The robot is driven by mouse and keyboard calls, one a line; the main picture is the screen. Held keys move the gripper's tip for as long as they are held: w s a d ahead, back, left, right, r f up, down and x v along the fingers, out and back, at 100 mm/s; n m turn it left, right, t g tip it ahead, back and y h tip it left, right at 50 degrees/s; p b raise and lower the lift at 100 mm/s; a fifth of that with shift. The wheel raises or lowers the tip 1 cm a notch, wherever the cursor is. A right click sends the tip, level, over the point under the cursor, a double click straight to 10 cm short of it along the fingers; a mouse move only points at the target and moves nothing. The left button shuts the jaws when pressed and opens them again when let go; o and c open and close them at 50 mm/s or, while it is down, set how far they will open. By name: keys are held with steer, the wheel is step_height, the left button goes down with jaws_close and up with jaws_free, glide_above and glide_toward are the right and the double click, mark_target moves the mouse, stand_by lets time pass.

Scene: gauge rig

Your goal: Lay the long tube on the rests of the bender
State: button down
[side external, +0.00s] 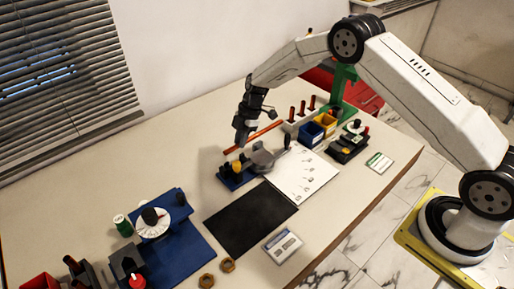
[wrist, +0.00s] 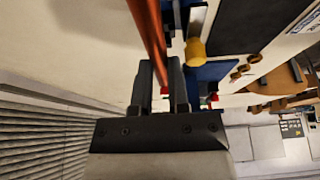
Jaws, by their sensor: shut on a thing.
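The long tube (side external: 266,130) is copper-orange and slants above the table in the side external view. My gripper (side external: 243,143) is shut on it. In the wrist view the tube (wrist: 150,30) runs from the top edge down between the fingers of my gripper (wrist: 161,75). The bender (side external: 232,180) has a blue base, a yellow knob and a grey curved part, and stands just below and in front of the tube. In the wrist view its yellow knob (wrist: 195,50) is right of the tube. The tube looks apart from the bender; the rests are not clearly visible.
A white sheet (side external: 303,178) and a black mat (side external: 250,218) lie in front of the bender. A rack with red-handled tools (side external: 300,117) and small blue and yellow bins (side external: 311,134) stand right. A blue dial fixture (side external: 185,255) stands front left. The table's left back is clear.

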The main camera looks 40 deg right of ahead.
steer(key=shift+f, duration=3.1)
steer(key=c, duration=0.5)
jaws_free()
steer(key=shift+c, duration=0.2)
steer(key=shift+v, duration=3.9)
